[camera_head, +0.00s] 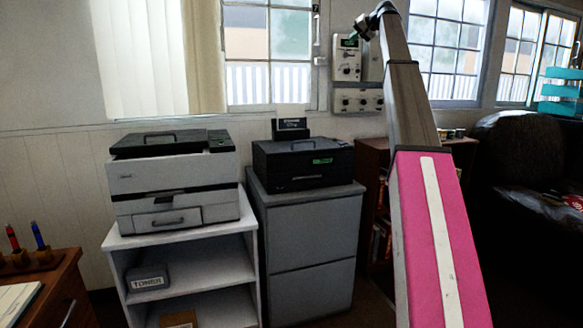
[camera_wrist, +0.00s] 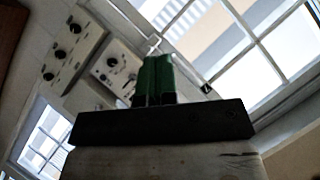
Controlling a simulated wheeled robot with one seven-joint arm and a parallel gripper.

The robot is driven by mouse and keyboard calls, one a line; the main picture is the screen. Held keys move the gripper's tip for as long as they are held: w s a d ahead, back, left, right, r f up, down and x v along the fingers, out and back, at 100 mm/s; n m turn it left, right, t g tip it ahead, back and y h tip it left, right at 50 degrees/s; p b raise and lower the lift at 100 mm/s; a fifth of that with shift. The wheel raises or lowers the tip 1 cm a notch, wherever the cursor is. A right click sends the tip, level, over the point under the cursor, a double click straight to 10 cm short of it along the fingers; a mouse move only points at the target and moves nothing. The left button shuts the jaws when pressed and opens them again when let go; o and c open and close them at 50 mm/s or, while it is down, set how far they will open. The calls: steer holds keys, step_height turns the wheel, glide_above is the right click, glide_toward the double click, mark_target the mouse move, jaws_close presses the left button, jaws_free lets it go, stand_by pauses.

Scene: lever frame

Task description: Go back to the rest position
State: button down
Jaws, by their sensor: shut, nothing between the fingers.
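My gripper (camera_wrist: 153,75) shows in the wrist view as two green fingers pressed together in front of a dark palm bar. Nothing is held between them. In the head view my gripper (camera_head: 350,41) is small, at the end of my raised arm, high in front of the wall. It overlaps the top of a pale wall control box (camera_head: 346,66); I cannot tell whether it touches it. A lower knob panel (camera_head: 357,101) is below that box. In the wrist view, a panel with dark knobs (camera_wrist: 66,50) lies left of the fingers.
A grey-white printer (camera_head: 170,180) stands on a white shelf unit (camera_head: 190,243). A black printer (camera_head: 300,164) stands on a grey cabinet (camera_head: 310,240). A brown bookcase (camera_head: 372,170) is partly behind my arm. A dark leather chair (camera_head: 510,150) is at right. Windows (camera_head: 268,50) line the wall.

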steer(key=s+a+f+g+h, duration=0.15)
steer(key=s+f, duration=0.35)
steer(key=f, duration=1.4)
steer(key=s+a+f+m+g+h, duration=0.15)
steer(key=s+f, duration=0.35)
steer(key=f, duration=1.3)
steer(key=s+a+f+n+g+h, duration=0.1)
steer(key=s+a+f, duration=0.25)
steer(key=f, duration=1.55)
steer(key=s+a+f+g+h, duration=0.2)
steer(key=s+f+g, duration=0.1)
steer(key=s+f, duration=1.75)
steer(key=s+f+g+h, duration=0.1)
steer(key=s+f, duration=0.6)
steer(key=s, duration=0.3)
steer(key=s+f+g+h, duration=0.1)
steer(key=s+f, duration=0.6)
steer(key=s, duration=0.4)
steer(key=shift+s+f+n+g, duration=0.15)
steer(key=shift+f+n+g, duration=0.15)
steer(key=shift+f+n, duration=0.15)
